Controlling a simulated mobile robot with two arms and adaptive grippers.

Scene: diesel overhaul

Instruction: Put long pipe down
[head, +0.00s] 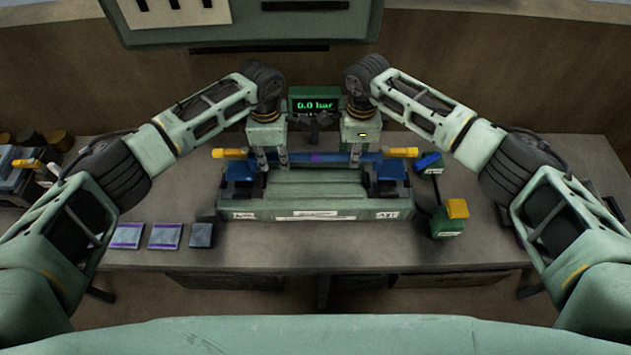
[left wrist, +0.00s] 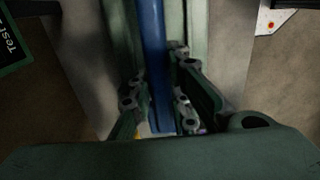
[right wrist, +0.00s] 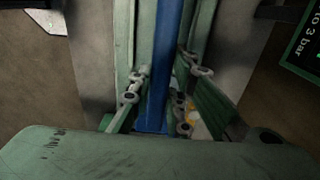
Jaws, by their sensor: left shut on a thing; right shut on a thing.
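My left gripper (head: 272,165) is shut on the pipe left of the middle. My right gripper (head: 356,160) is shut on it right of the middle. The pipe also runs between the fingers in the left wrist view (left wrist: 155,65) and in the right wrist view (right wrist: 165,70). The grippers partly hide it.
A display reading 0.0 bar (head: 316,105) stands behind the pipe. A green box with a yellow button (head: 457,208) is right of the bench. Purple-edged pads (head: 165,236) and a dark block (head: 202,235) lie at front left. The table at front right is clear.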

